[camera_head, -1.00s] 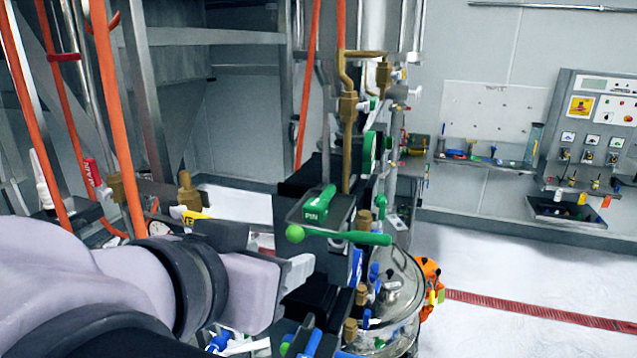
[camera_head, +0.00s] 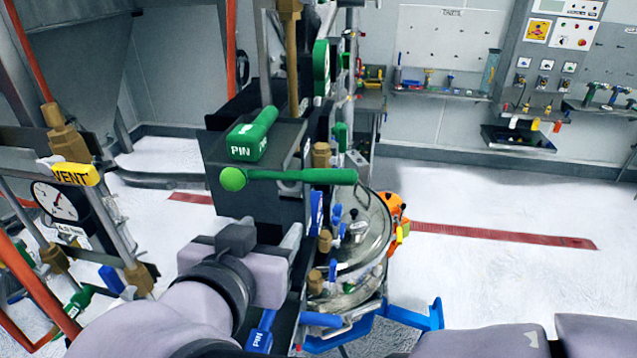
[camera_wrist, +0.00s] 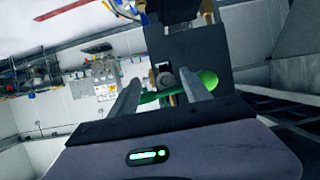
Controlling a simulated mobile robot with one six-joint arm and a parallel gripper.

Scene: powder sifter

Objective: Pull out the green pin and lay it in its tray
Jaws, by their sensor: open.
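A green handle marked PIN (camera_head: 251,135) sits on the flat grey top (camera_head: 283,138) of a dark box in the head view. A green rod with a ball end (camera_head: 232,179) runs sideways just in front of it. My gripper (camera_head: 268,238) is below the rod in the head view, apart from the PIN handle. In the wrist view my gripper (camera_wrist: 160,77) is open, its two fingers spread and nothing held. The green rod (camera_wrist: 150,97) crosses beyond the fingers, its ball (camera_wrist: 209,80) beside the right finger. I cannot clearly tell which tray belongs to the pin.
A steel round-lidded vessel (camera_head: 360,230) with blue clamps stands right of my gripper. A gauge (camera_head: 60,201) and yellow VENT tag (camera_head: 76,174) are at left. The white floor at right is mostly open.

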